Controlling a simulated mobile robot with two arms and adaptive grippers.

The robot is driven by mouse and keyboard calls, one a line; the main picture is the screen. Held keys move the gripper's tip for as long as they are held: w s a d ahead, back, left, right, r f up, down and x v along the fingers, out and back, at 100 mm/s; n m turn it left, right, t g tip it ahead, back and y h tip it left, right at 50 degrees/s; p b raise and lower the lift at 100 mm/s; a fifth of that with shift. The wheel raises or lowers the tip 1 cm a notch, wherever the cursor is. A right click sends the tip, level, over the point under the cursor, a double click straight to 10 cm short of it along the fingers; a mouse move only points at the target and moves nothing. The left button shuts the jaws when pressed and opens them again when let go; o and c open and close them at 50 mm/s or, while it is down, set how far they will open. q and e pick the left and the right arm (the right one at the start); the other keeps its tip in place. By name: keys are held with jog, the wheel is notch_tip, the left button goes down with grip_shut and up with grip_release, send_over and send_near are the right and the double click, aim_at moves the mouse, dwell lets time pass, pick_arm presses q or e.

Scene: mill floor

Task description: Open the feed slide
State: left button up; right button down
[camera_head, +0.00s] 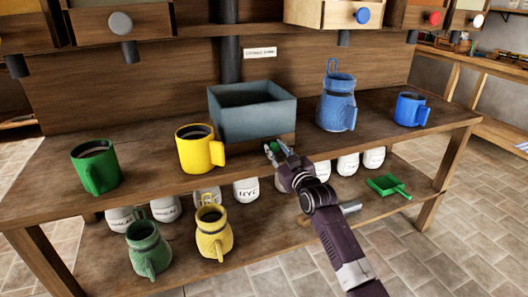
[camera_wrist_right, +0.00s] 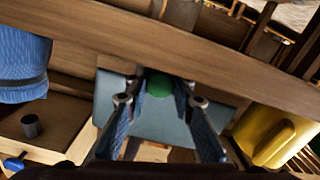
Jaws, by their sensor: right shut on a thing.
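A grey-blue open box (camera_head: 256,118) stands on a wooden base on the bench, at the middle of the head view. A green knob (camera_head: 275,147) is at its front lower edge; it also shows in the wrist view (camera_wrist_right: 160,86). My right gripper (camera_head: 275,150) is shut on the green knob, with a finger on each side of it in the wrist view (camera_wrist_right: 160,96). The feed slide itself is hidden, and I cannot tell how far it stands open. My left gripper is not in view.
On the bench stand a green mug (camera_head: 95,166), a yellow mug (camera_head: 200,149), a blue jug (camera_head: 337,102) and a blue mug (camera_head: 410,109). The lower shelf holds a green jug (camera_head: 148,249), a yellow jug (camera_head: 213,234), several labelled sacks and a green scoop (camera_head: 388,186).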

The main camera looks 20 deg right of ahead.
jog(key=shift+d, duration=0.35)
jog(key=c, duration=1.6)
grip_release()
jog(key=shift+s, duration=0.45)
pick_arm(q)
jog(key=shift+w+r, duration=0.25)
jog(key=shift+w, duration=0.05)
pick_arm(e)
jog(key=s, duration=1.1)
jog(key=shift+d, duration=0.2)
